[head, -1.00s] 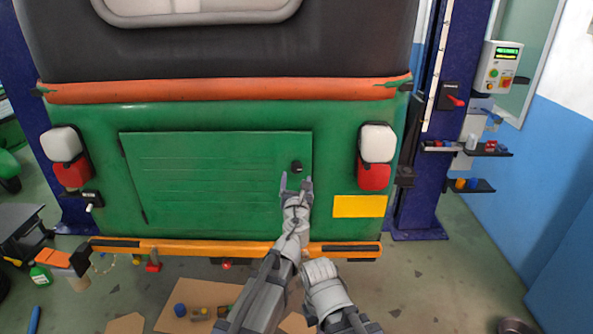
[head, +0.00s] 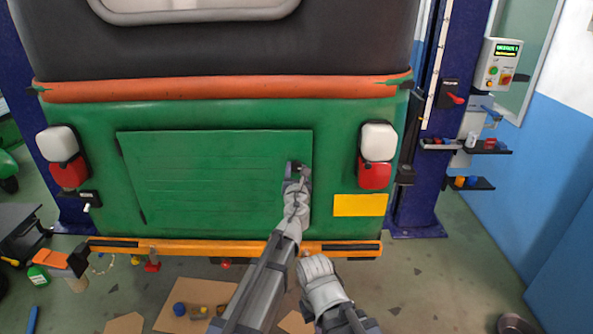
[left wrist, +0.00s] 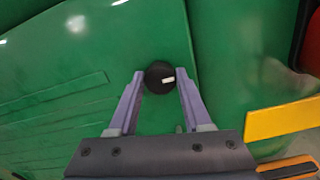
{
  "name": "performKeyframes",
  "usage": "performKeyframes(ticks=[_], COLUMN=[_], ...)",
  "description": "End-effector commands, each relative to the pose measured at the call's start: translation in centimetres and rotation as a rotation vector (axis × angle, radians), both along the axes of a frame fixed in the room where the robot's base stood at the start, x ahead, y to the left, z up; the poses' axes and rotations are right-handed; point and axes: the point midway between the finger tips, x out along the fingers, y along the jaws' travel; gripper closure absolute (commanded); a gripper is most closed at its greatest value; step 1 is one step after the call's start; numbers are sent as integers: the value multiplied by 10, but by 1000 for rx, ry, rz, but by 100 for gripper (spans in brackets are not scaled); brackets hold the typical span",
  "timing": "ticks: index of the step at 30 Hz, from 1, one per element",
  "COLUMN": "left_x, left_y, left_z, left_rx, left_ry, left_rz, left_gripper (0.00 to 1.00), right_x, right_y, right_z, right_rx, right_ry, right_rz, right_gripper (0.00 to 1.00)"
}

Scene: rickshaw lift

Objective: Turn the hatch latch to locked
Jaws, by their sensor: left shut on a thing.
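The hatch (head: 210,185) is a flat green panel in the rear of the green vehicle, and it looks closed. Its latch is a round black knob (left wrist: 157,70) near the hatch's right edge, with a short white mark on the right part of its face in the left wrist view. My left gripper (head: 298,170) is at the latch, with its two purple-grey fingers (left wrist: 159,83) on either side of the knob, shut on it. In the head view the gripper mostly hides the knob. My right arm is low in the head view; its fingers do not show.
An orange bumper (head: 190,249) runs below the hatch. A yellow plate (head: 360,205) and a red and white lamp (head: 376,158) are right of the latch. A blue lift post (head: 425,180) stands further right. Cardboard (head: 215,293) with small items lies on the floor.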

Motion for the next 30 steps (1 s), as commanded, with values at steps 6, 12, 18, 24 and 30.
performKeyframes(ticks=[6, 12, 18, 24, 30], left_x=[0, 0, 0, 0, 0], left_y=[0, 0, 0, 0, 0], left_z=[0, 0, 0, 0, 0], left_rx=[0, 0, -11, -85, -238], left_ry=[0, 0, 0, 0, 0], left_rz=[0, 0, 0, 0, 0], left_gripper=[82, 100, 100, 100, 100], right_x=[0, 0, 0, 0, 0], right_y=[0, 0, 0, 0, 0], right_z=[0, 0, 0, 0, 0], right_rx=[0, 0, 0, 0, 0], right_ry=[0, 0, 0, 0, 0], right_rz=[0, 0, 0, 0, 0], right_gripper=[100, 100, 100, 100, 100])
